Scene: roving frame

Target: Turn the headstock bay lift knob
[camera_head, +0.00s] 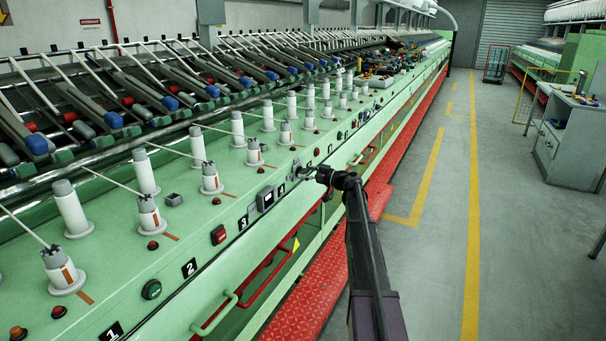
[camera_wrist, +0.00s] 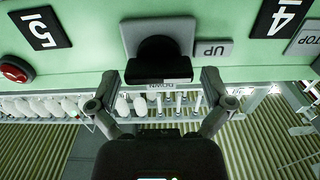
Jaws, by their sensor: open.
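The black lift knob (camera_wrist: 158,52) sits on a grey plate (camera_wrist: 184,27) on the green machine front, in the upside-down wrist view. A grey UP label (camera_wrist: 212,48) is beside it and a DOWN label (camera_wrist: 168,86) is by its near end. My gripper (camera_wrist: 160,78) is open, with one finger on each side of the knob and a visible gap on both sides. In the head view my gripper (camera_head: 311,173) reaches the machine's front edge, where the knob is small and partly hidden.
Number plates 5 (camera_wrist: 41,28) and 4 (camera_wrist: 279,17) flank the knob, with a red button (camera_wrist: 15,70) beyond 5. In the head view, white bobbins (camera_head: 197,142) line the green top. A red step (camera_head: 310,300) runs along the machine; the grey aisle (camera_head: 505,220) is clear.

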